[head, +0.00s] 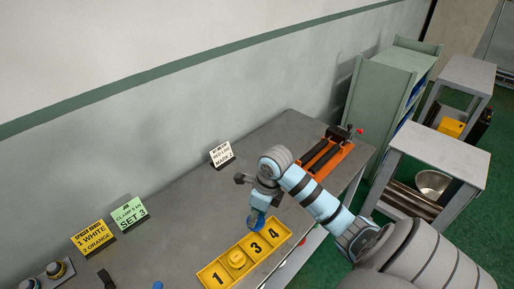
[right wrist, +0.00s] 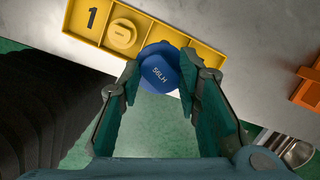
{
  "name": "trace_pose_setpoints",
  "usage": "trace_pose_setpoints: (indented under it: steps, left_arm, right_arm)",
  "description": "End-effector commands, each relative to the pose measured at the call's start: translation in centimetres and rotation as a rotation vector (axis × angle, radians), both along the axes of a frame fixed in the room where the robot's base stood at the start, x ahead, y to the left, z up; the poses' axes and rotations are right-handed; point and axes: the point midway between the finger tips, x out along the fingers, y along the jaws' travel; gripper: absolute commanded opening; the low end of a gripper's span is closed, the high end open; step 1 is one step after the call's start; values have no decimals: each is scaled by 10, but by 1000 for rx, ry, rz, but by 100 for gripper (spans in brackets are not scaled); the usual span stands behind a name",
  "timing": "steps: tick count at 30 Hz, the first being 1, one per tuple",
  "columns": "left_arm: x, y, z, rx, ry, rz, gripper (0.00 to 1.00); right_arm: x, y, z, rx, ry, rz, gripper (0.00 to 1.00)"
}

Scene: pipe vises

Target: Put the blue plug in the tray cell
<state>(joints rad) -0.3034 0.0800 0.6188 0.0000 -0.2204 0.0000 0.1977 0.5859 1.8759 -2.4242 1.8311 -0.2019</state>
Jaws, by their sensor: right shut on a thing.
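The yellow tray (head: 221,283) lies near the front edge of the grey bench, with numbered cells in a row; 1, 3 and 4 can be read. A round yellow plug (head: 237,259) sits in the cell between 1 and 3, and it also shows in the right wrist view (right wrist: 121,34). My right gripper (right wrist: 158,85) is shut on the blue plug (right wrist: 160,68), marked 56LH. In the head view the blue plug (head: 256,222) is at the tray's back edge; whether it touches the tray cannot be told.
An orange vise (head: 330,158) stands at the bench's right end. Behind the tray are a white card (head: 222,154), a green card (head: 130,213) and a yellow card (head: 92,238). Round parts lie at the lower left. The bench middle is clear.

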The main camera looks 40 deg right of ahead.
Motion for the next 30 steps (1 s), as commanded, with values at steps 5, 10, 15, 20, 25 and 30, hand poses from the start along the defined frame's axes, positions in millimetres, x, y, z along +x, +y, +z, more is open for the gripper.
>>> trace_pose_setpoints:
  steps: [5, 10, 15, 20, 25, 30]
  left_arm:
    - [4, 0, -7, 0, -5, 0, 40]
    - [4, 0, -27, 0, -6, 0, 40]
    - [3, 0, -59, 0, -5, 0, 40]
    - [4, -1, -60, -1, -6, 0, 40]
    - [4, -1, -59, -1, -6, 0, 40]
    - [4, -1, -61, -1, -6, -1, 40]
  right_arm:
    - [-1, 0, -67, 1, 3, -4, 0]
    - [1, 0, -96, -2, -2, 3, 0]
    - [4, 3, -131, -2, -2, 12, 0]
    - [5, 5, -133, -3, -2, 15, 0]
    - [5, 5, -133, -3, -2, 16, 0]
    - [5, 5, -135, -3, -2, 15, 42]
